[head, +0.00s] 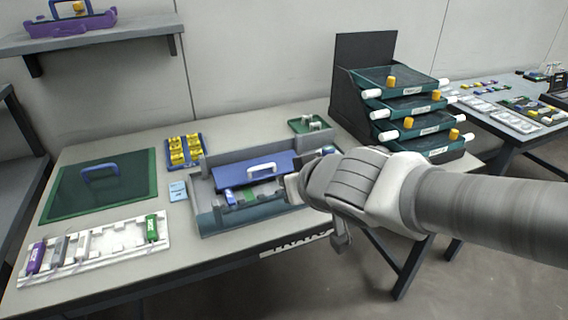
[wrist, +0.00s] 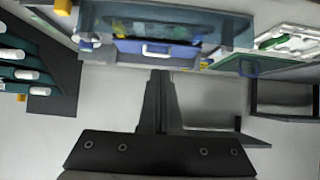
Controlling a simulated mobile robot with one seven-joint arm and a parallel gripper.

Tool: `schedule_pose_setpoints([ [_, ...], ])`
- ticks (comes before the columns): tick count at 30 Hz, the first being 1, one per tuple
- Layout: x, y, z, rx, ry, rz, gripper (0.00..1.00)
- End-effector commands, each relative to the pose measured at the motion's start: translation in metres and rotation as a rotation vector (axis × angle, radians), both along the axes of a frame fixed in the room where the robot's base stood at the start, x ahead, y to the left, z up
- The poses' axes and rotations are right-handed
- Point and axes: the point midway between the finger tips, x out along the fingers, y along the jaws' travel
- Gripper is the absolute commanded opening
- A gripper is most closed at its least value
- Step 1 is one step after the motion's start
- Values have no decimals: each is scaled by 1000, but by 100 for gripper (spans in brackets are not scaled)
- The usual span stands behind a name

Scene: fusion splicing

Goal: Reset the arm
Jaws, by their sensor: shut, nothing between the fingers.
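My arm reaches in from the right in the head view. My gripper (head: 292,187) is at its left end, beside the right part of the grey splicing box (head: 210,222), and partly hidden by my wrist. In the wrist view my gripper (wrist: 161,76) has its two dark fingers together with nothing between them. The box shows beyond the fingertips, with its blue lid (head: 228,174) and pale handle (head: 268,169). The handle also shows in the wrist view (wrist: 157,49). I cannot tell the exact gap between fingers and box.
A green mat (head: 60,205) with a blue handle and a white tray (head: 110,262) of coloured pieces lie left on the table. A blue tray (head: 203,146) of yellow pieces stands behind the box. A rack of green drawers (head: 411,104) stands at back right. A side table (head: 520,128) is farther right.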

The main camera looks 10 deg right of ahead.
Motion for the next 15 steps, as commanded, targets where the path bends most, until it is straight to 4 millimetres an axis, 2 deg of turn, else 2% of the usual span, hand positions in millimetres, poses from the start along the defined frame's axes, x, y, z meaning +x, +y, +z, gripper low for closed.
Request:
schedule_pose_setpoints([
  [5,-1,-8,1,-7,7,-27,0],
  [8,-7,-31,3,-32,32,-97,0],
  [12,-33,-71,3,-76,125,-227,0],
  [15,-59,-88,2,-91,213,-284,0],
])
